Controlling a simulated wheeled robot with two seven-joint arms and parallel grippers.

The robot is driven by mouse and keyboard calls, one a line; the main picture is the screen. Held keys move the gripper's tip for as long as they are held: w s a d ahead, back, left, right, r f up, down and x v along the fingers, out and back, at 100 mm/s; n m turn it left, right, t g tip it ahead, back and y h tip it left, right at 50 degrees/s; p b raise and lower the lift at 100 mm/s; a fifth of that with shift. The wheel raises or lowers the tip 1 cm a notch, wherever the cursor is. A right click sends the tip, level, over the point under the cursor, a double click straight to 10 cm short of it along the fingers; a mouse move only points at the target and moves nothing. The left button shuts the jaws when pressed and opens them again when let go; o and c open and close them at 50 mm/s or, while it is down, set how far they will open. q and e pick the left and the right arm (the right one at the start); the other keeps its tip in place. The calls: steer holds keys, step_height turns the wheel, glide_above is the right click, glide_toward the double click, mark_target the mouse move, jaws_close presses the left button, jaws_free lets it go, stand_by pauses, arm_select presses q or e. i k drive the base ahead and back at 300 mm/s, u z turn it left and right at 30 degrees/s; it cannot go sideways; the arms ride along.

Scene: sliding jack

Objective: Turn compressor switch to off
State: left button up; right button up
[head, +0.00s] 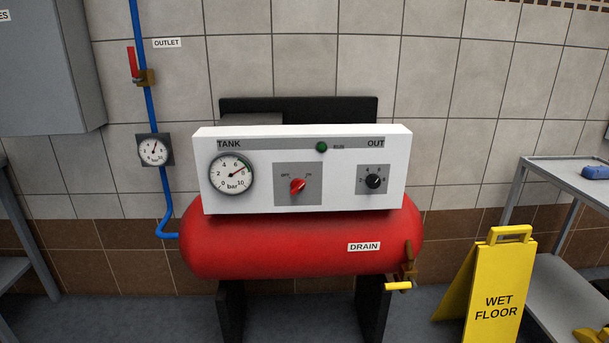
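The compressor switch (297,185) is a red knob on a grey square plate at the middle of the white control panel (255,199). OFF is printed at its upper left, and a second small label at its upper right looks like ON. The knob appears tilted toward the upper right label. The panel sits on the red compressor tank (300,247). A green lamp (321,147) is above the switch; I cannot tell whether it is lit. Neither of my grippers is in view.
A tank gauge (231,174) is left of the switch and a black OUT knob (373,181) is right. A drain valve (406,270) hangs at the tank's right end. A yellow wet floor sign (494,293) and a grey cart (560,270) stand at right.

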mark_target(297, 185)
steer(key=u, duration=1.05)
steer(key=i, duration=0.6)
